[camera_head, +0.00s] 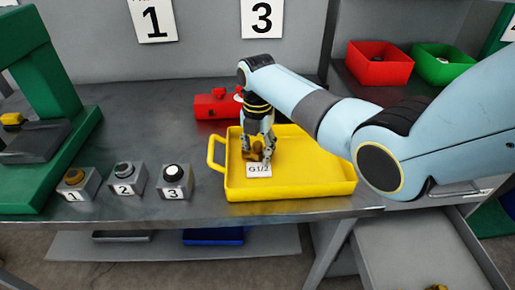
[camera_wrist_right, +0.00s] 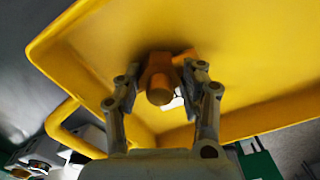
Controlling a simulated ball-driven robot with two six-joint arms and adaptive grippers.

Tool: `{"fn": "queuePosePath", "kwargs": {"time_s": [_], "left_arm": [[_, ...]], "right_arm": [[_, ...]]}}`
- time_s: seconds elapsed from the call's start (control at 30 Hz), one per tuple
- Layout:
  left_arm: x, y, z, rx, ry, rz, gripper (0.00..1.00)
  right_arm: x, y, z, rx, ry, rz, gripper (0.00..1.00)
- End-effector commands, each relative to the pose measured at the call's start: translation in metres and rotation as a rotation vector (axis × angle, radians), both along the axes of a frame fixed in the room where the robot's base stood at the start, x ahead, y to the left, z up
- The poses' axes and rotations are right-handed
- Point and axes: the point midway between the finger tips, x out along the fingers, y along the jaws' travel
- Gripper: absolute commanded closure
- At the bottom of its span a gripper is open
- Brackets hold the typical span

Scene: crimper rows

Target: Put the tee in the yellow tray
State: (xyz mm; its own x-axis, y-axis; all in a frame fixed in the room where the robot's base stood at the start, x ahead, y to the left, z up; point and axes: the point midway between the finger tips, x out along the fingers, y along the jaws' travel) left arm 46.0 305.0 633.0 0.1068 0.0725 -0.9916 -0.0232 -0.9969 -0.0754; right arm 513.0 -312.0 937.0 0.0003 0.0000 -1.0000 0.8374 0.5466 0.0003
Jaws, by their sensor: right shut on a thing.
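The yellow tray (camera_head: 318,172) lies on the grey bench, its handle on the left side. My right gripper (camera_head: 258,152) reaches down over the left part of the tray. It is shut on the tee, a small brass-coloured fitting (camera_head: 256,150). In the right wrist view the tee (camera_wrist_right: 160,78) sits between the two fingers (camera_wrist_right: 158,85), over the yellow tray floor (camera_wrist_right: 250,60). I cannot tell whether the tee touches the floor. A white label reading G1/2 (camera_head: 259,170) shows at the gripper's front. My left gripper is not in view.
Three numbered grey blocks with buttons (camera_head: 124,182) stand left of the tray. A red object (camera_head: 213,105) is behind it. A green machine frame (camera_head: 45,110) stands at far left. Red (camera_head: 378,66) and green (camera_head: 440,66) bins sit on the right-hand shelf. The tray's right part is empty.

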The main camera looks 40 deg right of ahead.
Motion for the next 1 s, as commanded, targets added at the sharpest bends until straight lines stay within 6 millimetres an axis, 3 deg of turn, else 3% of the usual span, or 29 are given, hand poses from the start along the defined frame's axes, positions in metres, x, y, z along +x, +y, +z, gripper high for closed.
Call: {"fn": "queuePosePath", "kwargs": {"time_s": [0.27,0.3,0.47,0.77,0.87,1.0], "left_arm": [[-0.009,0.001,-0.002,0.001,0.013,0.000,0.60],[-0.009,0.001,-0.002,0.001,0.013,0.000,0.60],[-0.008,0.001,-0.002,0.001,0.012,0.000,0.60],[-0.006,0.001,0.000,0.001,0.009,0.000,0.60],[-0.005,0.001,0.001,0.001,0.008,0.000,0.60],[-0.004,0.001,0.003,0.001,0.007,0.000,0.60]], "right_arm": [[0.000,0.000,-0.002,0.001,-0.001,0.000,0.98],[0.000,0.000,-0.002,0.000,0.000,0.000,0.58],[0.000,0.000,-0.002,0.000,0.000,0.000,0.38],[0.000,0.000,0.001,0.000,-0.001,0.000,0.38],[0.001,0.000,0.010,0.000,-0.004,0.000,0.38],[0.002,0.000,0.038,-0.001,-0.006,0.001,0.38]]}}
